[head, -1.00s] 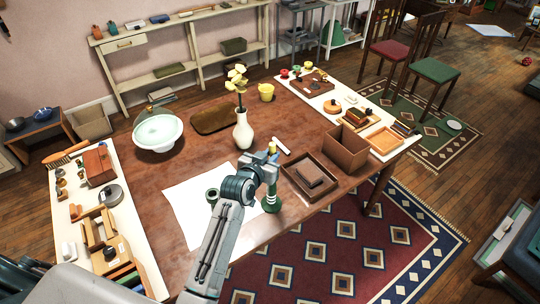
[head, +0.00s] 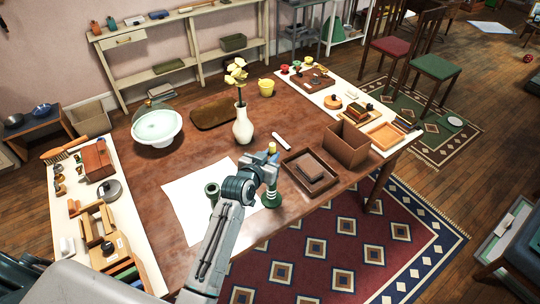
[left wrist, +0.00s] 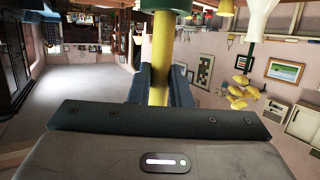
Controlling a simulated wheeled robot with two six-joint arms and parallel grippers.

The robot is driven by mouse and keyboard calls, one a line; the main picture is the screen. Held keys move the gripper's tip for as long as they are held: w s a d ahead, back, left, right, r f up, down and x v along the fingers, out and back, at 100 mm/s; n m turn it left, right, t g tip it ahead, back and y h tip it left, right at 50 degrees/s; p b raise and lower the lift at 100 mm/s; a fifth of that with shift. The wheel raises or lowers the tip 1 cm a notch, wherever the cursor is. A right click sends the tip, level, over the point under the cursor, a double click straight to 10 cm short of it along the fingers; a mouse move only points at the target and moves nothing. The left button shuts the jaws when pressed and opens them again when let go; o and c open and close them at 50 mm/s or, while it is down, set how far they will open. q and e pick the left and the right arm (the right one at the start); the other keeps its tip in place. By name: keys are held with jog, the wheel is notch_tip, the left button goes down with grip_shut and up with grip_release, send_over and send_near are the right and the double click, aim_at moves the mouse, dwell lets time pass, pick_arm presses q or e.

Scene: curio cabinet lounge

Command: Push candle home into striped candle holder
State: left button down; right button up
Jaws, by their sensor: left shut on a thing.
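The yellow candle (head: 272,148) stands upright in my left gripper (head: 270,162), and its top shows above the fingers. The green and white striped candle holder (head: 272,198) stands on the table directly below. In the left wrist view, which is upside down, the left gripper (left wrist: 160,88) is shut on the candle (left wrist: 160,55). There the candle's lower end runs up to the green holder (left wrist: 172,5) at the top edge. How deep it sits is hidden. My right gripper is not in view.
A wooden tray (head: 290,167) with a block is close on the right. A white vase (head: 243,128) with yellow flowers and a white stick (head: 282,141) are behind.

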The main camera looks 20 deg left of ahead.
pick_arm(q)
jog(key=c, duration=1.3)
grip_release()
jog(key=shift+o, duration=0.2)
jog(key=shift+s, duration=0.1)
jog(key=shift+s, duration=0.3)
jog(key=b+v, duration=0.3)
jog(key=v, duration=0.7)
